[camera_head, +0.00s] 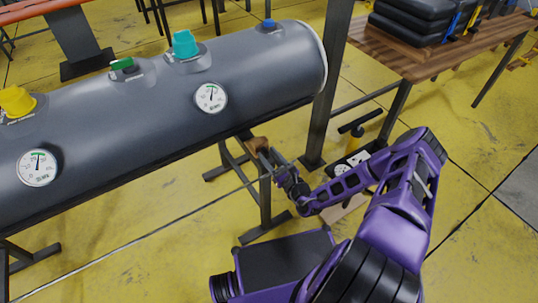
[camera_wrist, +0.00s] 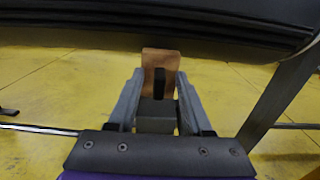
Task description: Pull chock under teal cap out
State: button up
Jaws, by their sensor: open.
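A brown wooden chock (camera_head: 257,143) shows at the tube's lower edge, below and to the right of the teal cap. In the wrist view the chock (camera_wrist: 150,60) is upright under the dark tube, with a dark tab (camera_wrist: 159,80) on its near face. My gripper (camera_head: 270,158) is open in front of the chock. In the wrist view its fingers (camera_wrist: 158,84) stand left and right of the tab. I cannot tell whether they touch it. The chock's far side is hidden.
Yellow (camera_head: 16,101), green (camera_head: 122,64) and blue (camera_head: 269,24) caps and two gauges (camera_head: 211,98) are on the tube. A dark metal stand (camera_head: 264,200) supports it, close to my gripper. A wooden table (camera_head: 440,55) stands at the right. The yellow floor in front is mostly clear.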

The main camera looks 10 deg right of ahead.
jog(key=p+v, duration=0.1)
jog(key=v, duration=1.6)
jog(key=shift+r, duration=0.1)
